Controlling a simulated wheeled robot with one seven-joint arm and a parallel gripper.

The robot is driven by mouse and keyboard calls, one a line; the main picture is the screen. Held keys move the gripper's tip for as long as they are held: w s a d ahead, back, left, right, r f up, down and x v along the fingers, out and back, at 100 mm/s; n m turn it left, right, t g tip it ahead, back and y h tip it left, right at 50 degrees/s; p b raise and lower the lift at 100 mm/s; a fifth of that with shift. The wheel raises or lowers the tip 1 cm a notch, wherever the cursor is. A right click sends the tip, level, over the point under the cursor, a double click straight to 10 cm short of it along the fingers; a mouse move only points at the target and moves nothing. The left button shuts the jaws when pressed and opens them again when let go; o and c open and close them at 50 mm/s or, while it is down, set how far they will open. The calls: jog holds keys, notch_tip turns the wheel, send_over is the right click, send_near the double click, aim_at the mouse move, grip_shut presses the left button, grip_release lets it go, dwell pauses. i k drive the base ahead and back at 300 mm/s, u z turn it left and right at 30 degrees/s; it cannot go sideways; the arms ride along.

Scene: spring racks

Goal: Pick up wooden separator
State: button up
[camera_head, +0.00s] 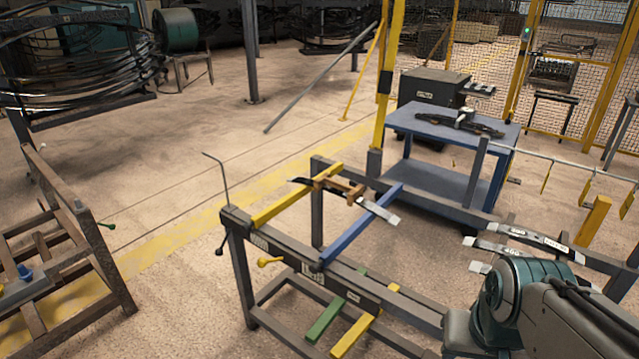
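A small brown wooden separator (341,188) lies on the grey rack (300,262) in the middle of the view. It sits by a dark flat leaf spring (369,205), between a yellow bar (283,204) and a blue bar (362,228). It looks like a short block with raised ends, but it is too small to tell exactly. My arm enters at the lower right, well to the right of the separator. My gripper is not visible, so its fingers and anything in them cannot be seen.
More leaf springs (527,238) with labels lie on the rack's right part, beside my arm. A blue table (440,124) and a yellow post (387,75) stand behind. A brown frame (98,255) stands at left. The floor between them is clear.

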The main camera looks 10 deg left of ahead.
aim_at(353, 194)
jog(key=u, duration=2.1)
jog(key=i, duration=2.35)
jog(key=z, duration=2.85)
jog(key=i, duration=0.5)
jog(key=z, duration=0.1)
